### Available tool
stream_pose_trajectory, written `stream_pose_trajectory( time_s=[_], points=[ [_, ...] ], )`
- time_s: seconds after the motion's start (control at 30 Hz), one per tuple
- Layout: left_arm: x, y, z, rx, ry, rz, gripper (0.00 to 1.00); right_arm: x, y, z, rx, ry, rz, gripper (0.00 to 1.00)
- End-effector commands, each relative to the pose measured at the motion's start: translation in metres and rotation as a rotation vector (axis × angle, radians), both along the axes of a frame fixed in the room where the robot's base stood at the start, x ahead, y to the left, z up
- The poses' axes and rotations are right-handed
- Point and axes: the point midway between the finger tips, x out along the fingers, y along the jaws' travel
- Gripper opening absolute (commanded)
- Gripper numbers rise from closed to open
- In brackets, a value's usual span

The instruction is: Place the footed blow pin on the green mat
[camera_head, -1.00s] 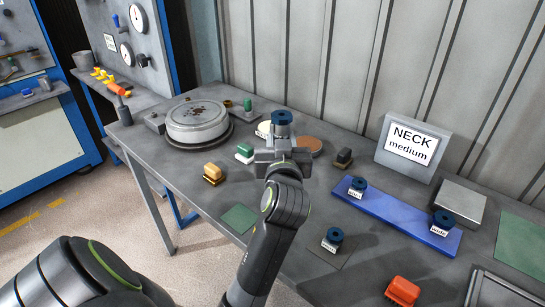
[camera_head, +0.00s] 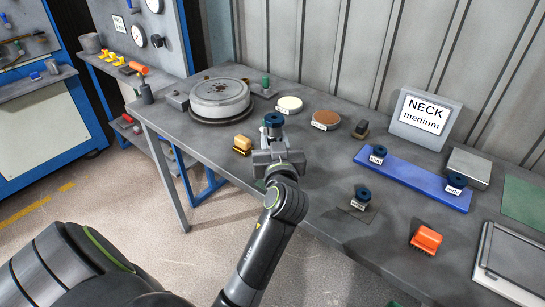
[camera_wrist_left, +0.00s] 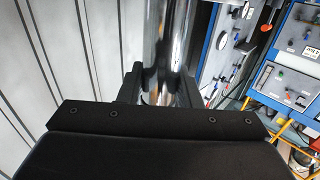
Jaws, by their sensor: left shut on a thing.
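My left gripper (camera_head: 275,150) is shut on a blow pin with a dark blue top (camera_head: 273,119) and holds it upright above the table. In the left wrist view a shiny metal cylinder (camera_wrist_left: 165,45) stands between the fingers; I cannot make out its foot. The small green mat seen earlier on the table does not show now; my left gripper and arm cover that area. A larger green mat (camera_head: 525,200) lies at the right edge. My right gripper is not in view.
Blue-topped pins (camera_head: 377,155) stand on a blue tray (camera_head: 418,183), and another (camera_head: 361,198) stands on a dark mat. A yellow brush (camera_head: 242,145) sits left of my gripper. A round grey drum (camera_head: 220,98), discs (camera_head: 289,104) and a red brush (camera_head: 426,239) are nearby.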

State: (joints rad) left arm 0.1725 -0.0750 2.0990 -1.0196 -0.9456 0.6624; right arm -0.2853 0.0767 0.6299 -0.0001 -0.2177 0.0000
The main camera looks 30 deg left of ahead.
Motion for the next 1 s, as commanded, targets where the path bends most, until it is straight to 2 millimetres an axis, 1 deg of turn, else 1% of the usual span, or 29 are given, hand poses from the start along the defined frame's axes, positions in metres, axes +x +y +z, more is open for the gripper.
stream_pose_trajectory(
  time_s=[0.07, 0.17, 0.3, 0.43, 0.6, 0.73, 0.77, 0.9, 1.0],
  points=[
    [0.000, 0.000, -0.006, 0.003, -0.002, 0.000, 0.00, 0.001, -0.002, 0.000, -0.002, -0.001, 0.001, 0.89],
    [0.000, 0.000, -0.021, 0.002, 0.002, -0.001, 0.00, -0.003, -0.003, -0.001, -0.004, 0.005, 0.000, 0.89],
    [0.000, 0.000, -0.037, 0.003, -0.001, -0.001, 0.00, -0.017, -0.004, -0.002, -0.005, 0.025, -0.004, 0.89],
    [0.000, 0.000, -0.039, 0.002, -0.004, -0.002, 0.00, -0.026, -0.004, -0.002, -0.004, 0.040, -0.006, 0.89],
    [0.000, 0.000, -0.039, 0.002, -0.004, -0.001, 0.00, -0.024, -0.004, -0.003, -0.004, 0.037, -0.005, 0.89],
    [0.000, 0.000, -0.044, 0.002, -0.004, -0.001, 0.00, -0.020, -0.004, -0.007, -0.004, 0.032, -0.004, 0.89],
    [0.000, 0.000, -0.043, 0.001, -0.002, -0.001, 0.35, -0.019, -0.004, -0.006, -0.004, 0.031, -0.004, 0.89],
    [0.000, 0.000, -0.043, 0.001, -0.002, -0.001, 0.53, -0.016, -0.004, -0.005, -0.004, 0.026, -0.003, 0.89],
    [0.000, 0.000, -0.043, 0.001, -0.002, -0.001, 0.53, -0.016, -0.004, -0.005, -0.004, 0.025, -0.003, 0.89]
  ],
)
